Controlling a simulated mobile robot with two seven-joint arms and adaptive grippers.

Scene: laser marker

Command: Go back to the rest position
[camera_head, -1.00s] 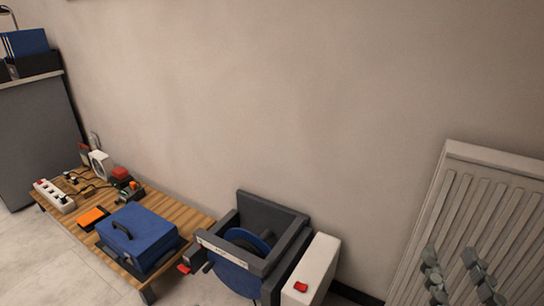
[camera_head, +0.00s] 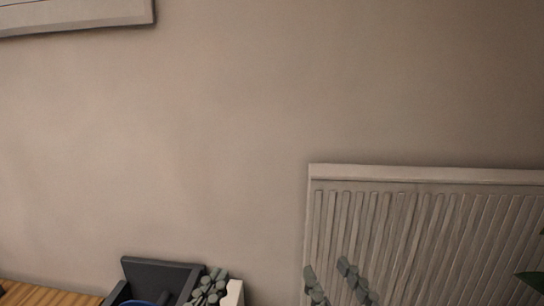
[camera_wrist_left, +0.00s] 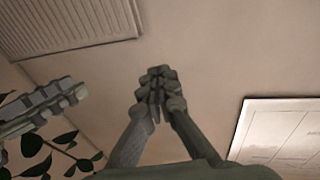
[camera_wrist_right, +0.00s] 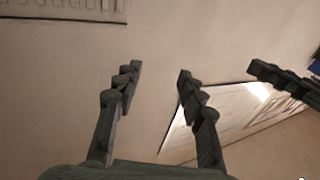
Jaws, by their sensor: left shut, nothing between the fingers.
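My left gripper (camera_head: 208,287) is low in the head view, in front of the dark grey machine and the white box beside it. In the left wrist view its fingers (camera_wrist_left: 157,88) meet, with nothing between them. My right gripper (camera_head: 339,284) is further right, in front of the radiator. In the right wrist view its fingers (camera_wrist_right: 156,82) are clearly apart and empty. Each gripper also shows at the edge of the other wrist's view: the right one (camera_wrist_left: 45,105) at left, the left one (camera_wrist_right: 283,79) at right. Both are raised, pointing up in the head view.
The dark grey machine (camera_head: 160,272) with a blue part inside and the white box (camera_head: 236,291) are cut off at the bottom. A wooden table (camera_head: 45,294) shows at bottom left. A ribbed radiator (camera_head: 420,235) is on the wall at right. Plant leaves (camera_head: 533,279) show at the right edge.

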